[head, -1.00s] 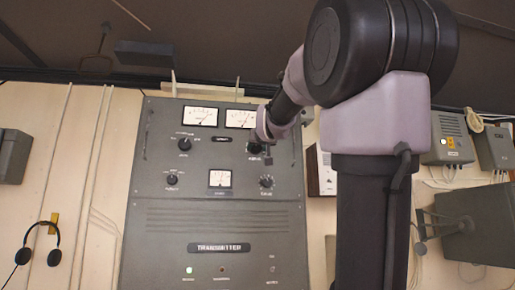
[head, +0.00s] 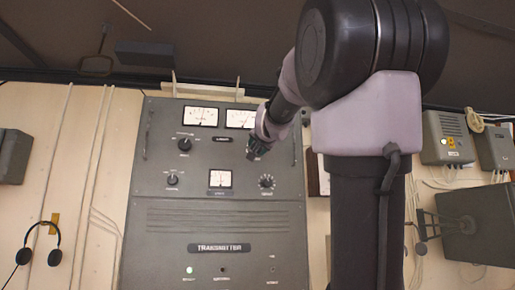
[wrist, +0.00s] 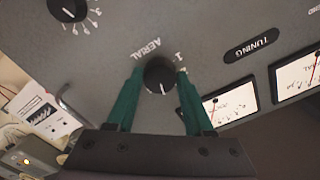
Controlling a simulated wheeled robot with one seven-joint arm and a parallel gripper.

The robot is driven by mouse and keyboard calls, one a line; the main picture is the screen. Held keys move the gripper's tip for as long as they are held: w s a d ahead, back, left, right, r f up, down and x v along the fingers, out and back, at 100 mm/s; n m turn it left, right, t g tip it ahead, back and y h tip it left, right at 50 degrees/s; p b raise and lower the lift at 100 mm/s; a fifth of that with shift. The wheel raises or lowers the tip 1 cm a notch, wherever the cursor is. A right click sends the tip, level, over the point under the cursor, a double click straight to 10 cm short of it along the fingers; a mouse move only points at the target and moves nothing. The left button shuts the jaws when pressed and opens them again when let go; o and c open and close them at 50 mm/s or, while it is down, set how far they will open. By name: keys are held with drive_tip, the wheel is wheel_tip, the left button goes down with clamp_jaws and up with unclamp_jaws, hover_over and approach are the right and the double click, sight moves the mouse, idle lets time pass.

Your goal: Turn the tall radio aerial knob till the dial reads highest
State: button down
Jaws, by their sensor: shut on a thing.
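The tall grey transmitter radio (head: 218,225) fills the middle of the head view. My gripper (head: 257,150) is at its upper right knob. In the wrist view, my gripper (wrist: 158,74) has its green fingers shut on either side of the black aerial knob (wrist: 160,76), labelled AERIAL. A white pointer line shows on the knob. Two white dials are at the top of the radio, a left dial (head: 201,116) and a right dial (head: 240,119), partly behind my arm. They also show in the wrist view (wrist: 230,104). Their exact readings are too small to tell.
Other knobs stand close by: an upper left knob (head: 184,144), a lower left knob (head: 172,180) and a lower right knob (head: 266,182). A small dial (head: 221,179) sits between the lower two. Headphones (head: 39,256) hang at left.

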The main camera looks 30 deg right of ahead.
drive_tip(key=shift+m, duration=0.3)
drive_tip(key=shift+c, duration=1.4)
unclamp_jaws()
drive_tip(key=shift+s, duration=0.1)
drive_tip(key=v, duration=1)
drive_tip(key=shift+s, duration=0.3)
drive_tip(key=shift+a, duration=0.1)
